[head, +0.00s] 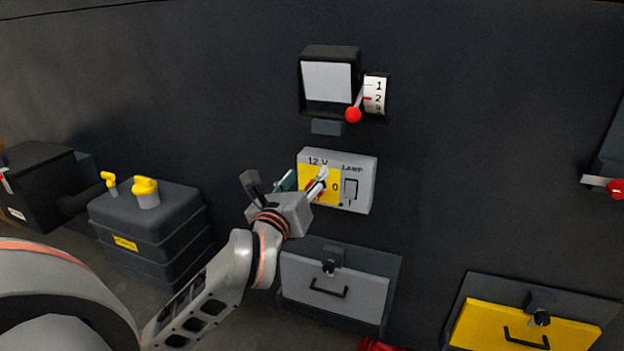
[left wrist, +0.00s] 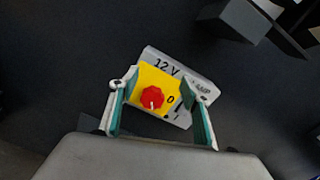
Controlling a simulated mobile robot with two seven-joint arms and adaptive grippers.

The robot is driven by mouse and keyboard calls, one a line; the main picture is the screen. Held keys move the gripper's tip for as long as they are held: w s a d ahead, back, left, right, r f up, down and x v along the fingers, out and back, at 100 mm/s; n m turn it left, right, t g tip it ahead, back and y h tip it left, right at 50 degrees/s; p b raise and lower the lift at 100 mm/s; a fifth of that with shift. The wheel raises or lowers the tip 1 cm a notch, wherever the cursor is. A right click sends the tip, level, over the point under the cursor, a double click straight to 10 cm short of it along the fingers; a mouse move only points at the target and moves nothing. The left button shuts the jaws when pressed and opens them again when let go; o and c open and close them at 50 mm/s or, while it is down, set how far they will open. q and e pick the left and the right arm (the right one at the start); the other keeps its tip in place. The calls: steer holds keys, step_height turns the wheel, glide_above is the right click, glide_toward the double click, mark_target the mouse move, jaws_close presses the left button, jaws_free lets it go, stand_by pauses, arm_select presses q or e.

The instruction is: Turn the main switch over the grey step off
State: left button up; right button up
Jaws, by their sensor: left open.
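The main switch is a red knob on a yellow plate, on a light grey box (head: 365,170) marked "12 V" and "LAMP". The box is on the dark wall above the grey step (head: 335,290). In the head view my left gripper (head: 304,184) is in front of the yellow plate and hides most of the knob. In the left wrist view the red knob (left wrist: 152,98) shows whole, between the two open fingers of my left gripper (left wrist: 162,92). A white mark is at its lower edge, and a "0" is to its right. Contact cannot be told. My right gripper is out of view.
Above the box are a dark-framed window (head: 327,82) and a red-tipped lever (head: 353,114) beside a 1-2-3 scale. A yellow drawer-like panel (head: 520,330) is at the lower right. A dark tank (head: 150,225) with yellow caps stands at the left.

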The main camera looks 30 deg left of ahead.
arm_select(q)
steer(key=s+d+f+m+p, duration=0.1)
steer(key=s+d+f+m, duration=0.1)
steer(key=s+f+m, duration=0.4)
steer(key=w+a+r+h, duration=0.1)
steer(key=w+a, duration=0.1)
steer(key=w, duration=0.7)
steer(key=shift+m+p, duration=0.4)
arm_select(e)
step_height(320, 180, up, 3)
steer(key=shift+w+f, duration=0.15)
arm_select(q)
steer(key=shift+w, duration=0.1)
steer(key=c, duration=1.1)
